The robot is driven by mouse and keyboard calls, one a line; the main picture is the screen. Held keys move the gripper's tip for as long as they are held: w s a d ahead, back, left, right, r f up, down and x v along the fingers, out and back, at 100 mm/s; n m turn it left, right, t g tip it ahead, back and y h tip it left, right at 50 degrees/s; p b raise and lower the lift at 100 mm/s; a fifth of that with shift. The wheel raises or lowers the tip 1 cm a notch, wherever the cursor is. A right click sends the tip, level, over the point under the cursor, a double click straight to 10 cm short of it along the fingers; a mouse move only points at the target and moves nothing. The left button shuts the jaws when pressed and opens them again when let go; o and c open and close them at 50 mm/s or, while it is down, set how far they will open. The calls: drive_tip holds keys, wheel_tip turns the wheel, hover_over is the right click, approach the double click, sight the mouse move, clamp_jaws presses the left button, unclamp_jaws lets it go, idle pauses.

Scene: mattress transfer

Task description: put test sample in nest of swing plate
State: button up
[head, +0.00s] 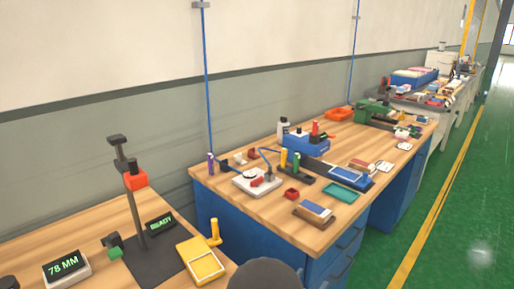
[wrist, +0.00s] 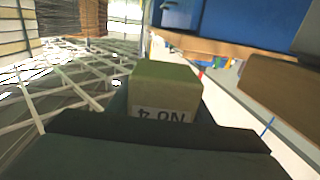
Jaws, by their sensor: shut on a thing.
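In the wrist view my gripper (wrist: 165,108) is shut on the test sample (wrist: 166,78), a tan-olive block. Its pale label reads "NO 4" upside down. The dark jaws hide its lower part. The head view shows neither the gripper nor the sample. There, the yellow swing plate (head: 190,249) lies at the front right of the near bench, with an upright yellow handle (head: 215,232) beside it. A pale-outlined square nest (head: 206,267) on the plate looks empty. The swing plate cannot be made out in the wrist view.
A test stand (head: 141,215) with a red head (head: 136,180) rises left of the plate from a dark base. A "READY" display (head: 160,224) and "78 MM" display (head: 67,266) stand nearby. The second bench (head: 320,235) holds many small tools. Green floor lies right.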

drive_tip(key=s+d+f+m+g+h+p, duration=0.2)
drive_tip(key=s+f+m+g+h+p, duration=0.1)
drive_tip(key=s+p, duration=0.15)
wheel_tip(320, 180, up, 6)
drive_tip(key=n+t+y+p, duration=0.4)
drive_tip(key=y+p, duration=0.1)
drive_tip(key=p, duration=0.6)
drive_tip(key=shift+r+n, duration=0.25)
drive_tip(key=shift+n, duration=0.05)
drive_tip(key=shift+f, duration=0.1)
